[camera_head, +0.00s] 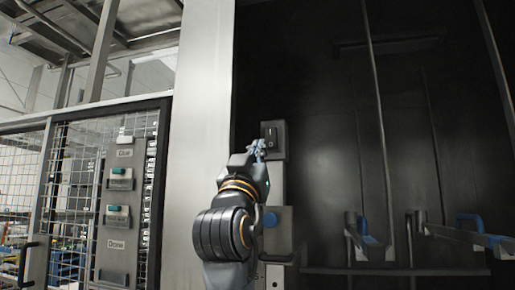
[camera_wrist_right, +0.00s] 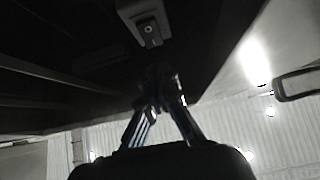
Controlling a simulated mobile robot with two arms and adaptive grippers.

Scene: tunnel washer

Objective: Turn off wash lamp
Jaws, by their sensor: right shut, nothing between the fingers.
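A small dark rocker switch (camera_head: 270,134) sits in a grey housing on a pale upright post inside the dark washer bay. In the right wrist view the switch (camera_wrist_right: 149,31) is black with a white mark, in a light box. My right gripper (camera_head: 258,147) is shut and empty, its fingertips just left of and below the switch. In the wrist view the shut fingertips (camera_wrist_right: 160,78) show below the switch; I cannot tell whether they touch it. A long dim strip (camera_head: 388,44), perhaps the lamp, shows high in the bay with no visible glow. My left gripper is not in view.
A wide pale pillar (camera_head: 198,120) stands left of the arm. Further left, a grey panel (camera_head: 120,205) with teal buttons hangs by a wire mesh fence (camera_head: 75,170). Metal rails with blue parts (camera_head: 370,240) stick out at the lower right.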

